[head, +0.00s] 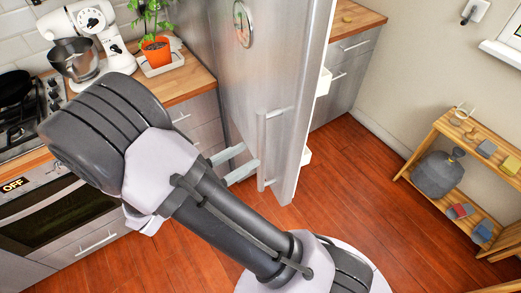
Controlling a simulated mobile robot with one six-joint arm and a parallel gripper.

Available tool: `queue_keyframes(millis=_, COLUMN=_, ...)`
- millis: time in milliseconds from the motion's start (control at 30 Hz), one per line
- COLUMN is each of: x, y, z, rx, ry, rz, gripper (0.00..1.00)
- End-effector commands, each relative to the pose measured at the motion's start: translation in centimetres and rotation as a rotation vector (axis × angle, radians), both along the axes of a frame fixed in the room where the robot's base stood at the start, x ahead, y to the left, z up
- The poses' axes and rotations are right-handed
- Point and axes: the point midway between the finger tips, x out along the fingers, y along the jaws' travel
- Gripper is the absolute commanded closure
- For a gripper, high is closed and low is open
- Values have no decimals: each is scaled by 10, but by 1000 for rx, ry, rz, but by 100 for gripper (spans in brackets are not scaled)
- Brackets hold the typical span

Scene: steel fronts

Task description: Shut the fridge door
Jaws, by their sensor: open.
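The fridge door (285,75) is a tall steel panel standing open in the middle of the head view. Its outer face is turned to the left, and white inner bins (323,82) show past its right edge. A long vertical bar handle (262,150) is fixed low in view on the outer face. My gripper (250,156) is open, with its two pale fingers pointing at the handle from the left. The fingertips are close to the bar; I cannot tell whether they touch it. The fridge's inside is hidden behind the door.
On the left are an oven (62,212), a stand mixer (88,35) and a potted plant (156,50) on the counter. A wooden shelf (470,135) with a grey jug (438,174) stands at the right. The wooden floor (345,190) between door and shelf is clear.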

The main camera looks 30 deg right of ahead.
Motion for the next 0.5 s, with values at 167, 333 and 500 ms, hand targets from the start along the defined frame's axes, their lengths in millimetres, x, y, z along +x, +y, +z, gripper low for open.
queue_keyframes(millis=167, x=3, y=-39, z=-1, rx=1, ry=-1, rz=-3, gripper=57)
queue_keyframes(millis=333, x=4, y=-55, z=0, rx=0, ry=-2, rz=0, gripper=57)
queue_keyframes(millis=500, x=4, y=-58, z=1, rx=1, ry=-2, rz=0, gripper=57)
